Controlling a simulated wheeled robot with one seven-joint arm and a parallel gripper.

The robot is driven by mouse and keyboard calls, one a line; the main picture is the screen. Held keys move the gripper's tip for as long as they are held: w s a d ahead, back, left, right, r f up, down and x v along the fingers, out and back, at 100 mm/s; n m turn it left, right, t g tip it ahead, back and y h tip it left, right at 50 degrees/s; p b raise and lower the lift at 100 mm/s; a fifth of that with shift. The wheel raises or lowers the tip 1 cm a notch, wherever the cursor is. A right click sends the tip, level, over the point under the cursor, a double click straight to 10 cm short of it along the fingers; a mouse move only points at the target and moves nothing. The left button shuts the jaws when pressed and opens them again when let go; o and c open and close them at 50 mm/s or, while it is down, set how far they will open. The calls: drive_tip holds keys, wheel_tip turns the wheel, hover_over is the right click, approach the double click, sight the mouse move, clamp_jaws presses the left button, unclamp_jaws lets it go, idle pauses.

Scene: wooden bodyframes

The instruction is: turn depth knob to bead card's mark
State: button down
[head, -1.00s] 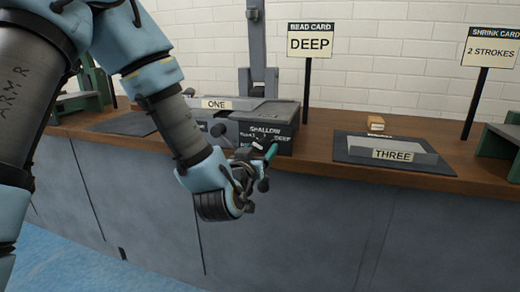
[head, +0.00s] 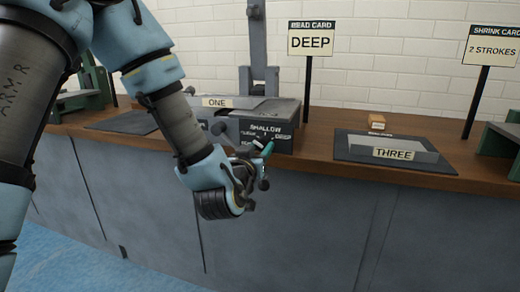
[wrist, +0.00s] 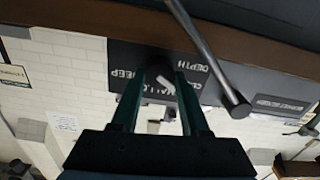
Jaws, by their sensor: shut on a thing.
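My gripper (head: 262,149) is at this panel. In the wrist view, which is upside down, its two green fingers (wrist: 157,100) are shut on the dark depth knob (wrist: 158,72), one on each side. A white pointer (wrist: 166,86) on the knob slants between the fingers. Exactly which word it points at I cannot tell. In the head view my gripper hides the knob.
A grey lever with a round end (wrist: 236,103) sticks out close beside the fingers in the wrist view. Plate THREE (head: 392,150) and a small wooden block (head: 377,121) lie to the right. The shrink card (head: 492,46) reads 2 STROKES.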

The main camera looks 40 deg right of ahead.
drive_tip(key=shift+f+m+b, duration=0.1)
drive_tip(key=shift+m+b, duration=0.2)
drive_tip(key=m+b, duration=0.3)
drive_tip(key=m, duration=0.1)
drive_tip(key=shift+s+f+m+b, duration=0.1)
drive_tip(key=shift+m+b, duration=0.2)
drive_tip(key=shift+b, duration=0.05)
drive_tip(key=m+b, duration=0.3)
drive_tip(key=m, duration=0.3)
drive_tip(key=m+b, duration=0.1)
drive_tip(key=m, duration=0.5)
drive_tip(key=shift+m+b, duration=0.4)
drive_tip(key=m, duration=0.5)
drive_tip(key=shift+m, duration=0.3)
drive_tip(key=shift+c, duration=2)
unclamp_jaws()
